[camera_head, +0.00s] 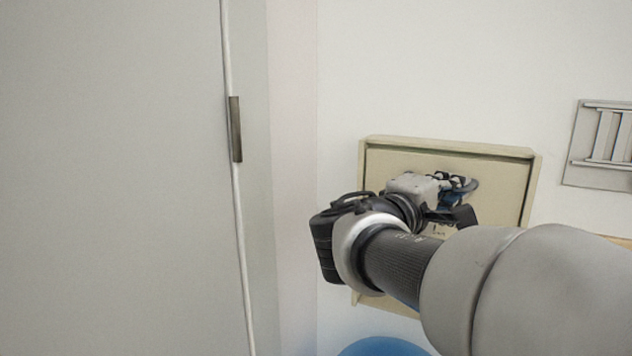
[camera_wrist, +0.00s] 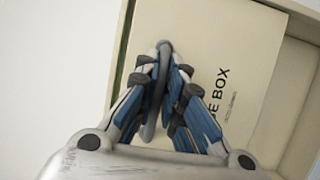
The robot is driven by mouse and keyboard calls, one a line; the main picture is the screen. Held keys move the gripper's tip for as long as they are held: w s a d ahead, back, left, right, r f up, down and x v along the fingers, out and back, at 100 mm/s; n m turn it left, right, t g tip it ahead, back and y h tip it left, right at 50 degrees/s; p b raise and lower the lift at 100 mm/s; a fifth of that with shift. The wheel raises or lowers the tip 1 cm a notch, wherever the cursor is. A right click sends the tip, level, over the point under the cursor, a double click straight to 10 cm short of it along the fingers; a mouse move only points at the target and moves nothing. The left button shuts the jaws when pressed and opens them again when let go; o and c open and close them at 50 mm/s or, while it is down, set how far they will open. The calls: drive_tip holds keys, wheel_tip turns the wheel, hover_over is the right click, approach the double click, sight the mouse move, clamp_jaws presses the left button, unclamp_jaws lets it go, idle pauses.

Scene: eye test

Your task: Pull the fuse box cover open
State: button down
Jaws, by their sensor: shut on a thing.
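The fuse box cover (camera_head: 495,180) is a flat beige panel inside a beige frame (camera_head: 450,145) on the white wall. In the wrist view the cover (camera_wrist: 245,45) carries dark lettering that reads "E BOX", partly hidden. A grey bar handle (camera_wrist: 165,48) stands on it. My gripper (camera_wrist: 164,75) is shut on the handle, with blue-sided fingers either side of it. In the head view my gripper (camera_head: 458,192) is in front of the cover and my arm hides its lower part. I cannot tell how far the cover stands open.
A grey door or panel (camera_head: 110,180) with a metal hinge (camera_head: 235,129) fills the left. A grey slotted panel (camera_head: 603,145) is on the wall at the right. A blue round object (camera_head: 382,347) shows at the bottom edge. The wall above the box is clear.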

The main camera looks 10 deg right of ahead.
wheel_tip(320, 180, down, 13)
drive_tip(key=b, duration=1.4)
drive_tip(key=shift+f, duration=0.15)
drive_tip(key=c, duration=2)
unclamp_jaws()
drive_tip(key=shift+a, duration=0.1)
drive_tip(key=v, duration=1.2)
